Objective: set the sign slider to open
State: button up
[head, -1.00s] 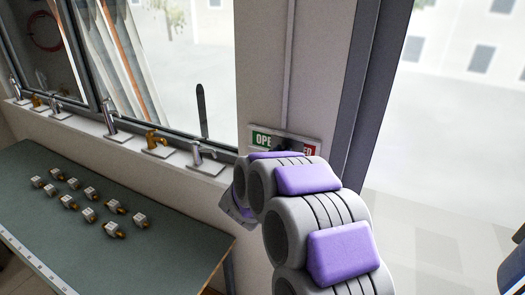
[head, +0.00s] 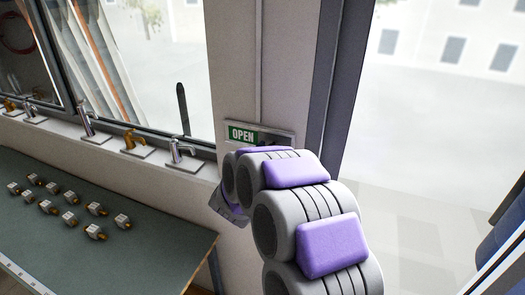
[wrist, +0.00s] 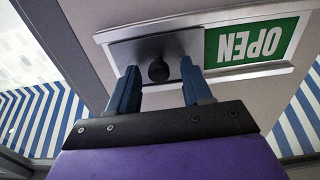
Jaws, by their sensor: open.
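In the wrist view the sign appears upside down, with the OPEN panel (wrist: 255,42) on the right. The grey slider plate (wrist: 190,44) with a round black knob (wrist: 158,71) covers the other half, and no red shows. My gripper (wrist: 160,76) is open. Its two blue fingers stand on either side of the knob, with gaps visible. In the head view my arm hides the fingers and part of the slider.
A green-topped table (head: 150,262) with several small fittings stands at the lower left. Several taps (head: 181,149) line the window sill above it. A dark window frame (head: 330,90) rises right of the post.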

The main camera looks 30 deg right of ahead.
jog(key=b+v, duration=0.1)
jog(key=v, duration=1.6)
jog(key=shift+a, duration=0.25)
jog(key=shift+s+f, duration=0.1)
jog(key=shift+s, duration=0.05)
jog(key=w+a+f+n+t+y+b, duration=0.2)
jog(key=a+f+y+b, duration=0.1)
jog(key=a+y, duration=0.3)
jog(key=w+a+f+n+t+y+b, duration=0.1)
jog(key=w+a+f+n+y+b, duration=0.15)
jog(key=a+y, duration=0.3)
jog(key=s+a+f+n+g+y+b, duration=0.45)
jog(key=s+a+f+y, duration=0.2)
jog(key=s+a, duration=0.2)
jog(key=s+d+f+g+h+b, duration=0.1)
jog(key=s+d+f+g+b, duration=0.1)
jog(key=s, duration=0.7)
jog(key=s+d+f+n+g+h+b, duration=0.1)
jog(key=s+d+f+g+b, duration=0.2)
jog(key=s+f, duration=0.4)
jog(key=s+d+f+g+h+b, duration=0.1)
jog(key=s+d+f+g, duration=0.3)
jog(key=s, duration=0.9)
jog(key=shift+d+f+g+h+b, duration=0.2)
jog(key=shift+d+g+h+b, duration=0.4)
jog(key=shift+g, duration=0.55)
